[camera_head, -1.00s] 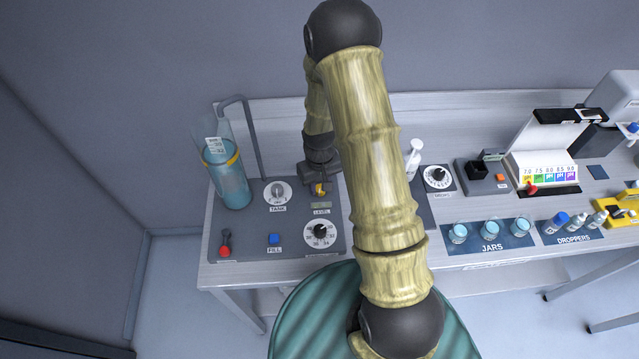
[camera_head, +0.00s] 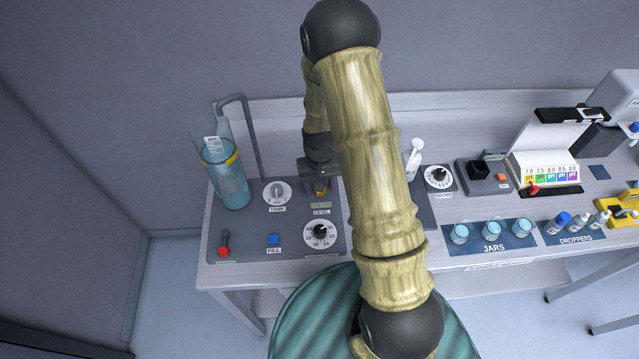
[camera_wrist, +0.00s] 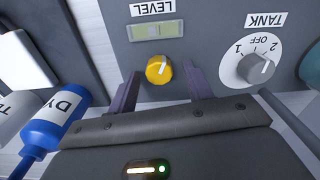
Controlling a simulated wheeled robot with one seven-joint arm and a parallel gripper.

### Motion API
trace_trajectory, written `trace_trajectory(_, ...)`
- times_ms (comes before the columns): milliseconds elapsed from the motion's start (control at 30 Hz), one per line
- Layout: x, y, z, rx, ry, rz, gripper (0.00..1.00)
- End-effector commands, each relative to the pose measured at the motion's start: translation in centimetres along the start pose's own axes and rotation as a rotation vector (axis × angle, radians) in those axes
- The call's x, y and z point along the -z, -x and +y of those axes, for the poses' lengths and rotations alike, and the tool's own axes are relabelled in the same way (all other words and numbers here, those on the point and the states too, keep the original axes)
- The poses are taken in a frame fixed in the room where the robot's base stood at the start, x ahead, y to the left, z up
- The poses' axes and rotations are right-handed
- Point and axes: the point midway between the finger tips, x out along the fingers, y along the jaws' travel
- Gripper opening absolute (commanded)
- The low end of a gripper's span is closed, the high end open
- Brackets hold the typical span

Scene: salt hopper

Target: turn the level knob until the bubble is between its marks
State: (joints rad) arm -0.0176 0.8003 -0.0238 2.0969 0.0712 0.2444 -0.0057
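The yellow level knob (camera_wrist: 159,70) sits on the grey panel, with a white pointer line on its face; in the head view the knob (camera_head: 321,188) is partly hidden by my gripper. The level vial (camera_wrist: 156,31) is a small pale green window beside the knob, next to the LEVEL label (camera_wrist: 153,7). I cannot make out where the bubble lies between its marks. My gripper (camera_wrist: 162,78) is open, with one purple finger on each side of the knob and a visible gap on both sides. In the head view, my gripper (camera_head: 320,182) is over the knob.
The TANK dial (camera_wrist: 251,68) is close to the right finger in the wrist view. A blue DY bottle (camera_wrist: 55,122) is at the left. The head view shows a numbered dial (camera_head: 320,233), a blue FILL button (camera_head: 274,239), a red-tipped lever (camera_head: 224,246) and the water cylinder (camera_head: 228,180).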

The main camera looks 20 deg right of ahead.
Motion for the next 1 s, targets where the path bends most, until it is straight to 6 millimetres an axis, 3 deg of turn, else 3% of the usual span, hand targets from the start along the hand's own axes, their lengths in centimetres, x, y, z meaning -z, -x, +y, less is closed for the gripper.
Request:
trace_trajectory(367,0.1,1.6,0.0,0.0,0.0,0.003,0.5)
trace_trajectory(1000,0.1,12.2,0.0,0.0,0.001,0.007,0.5)
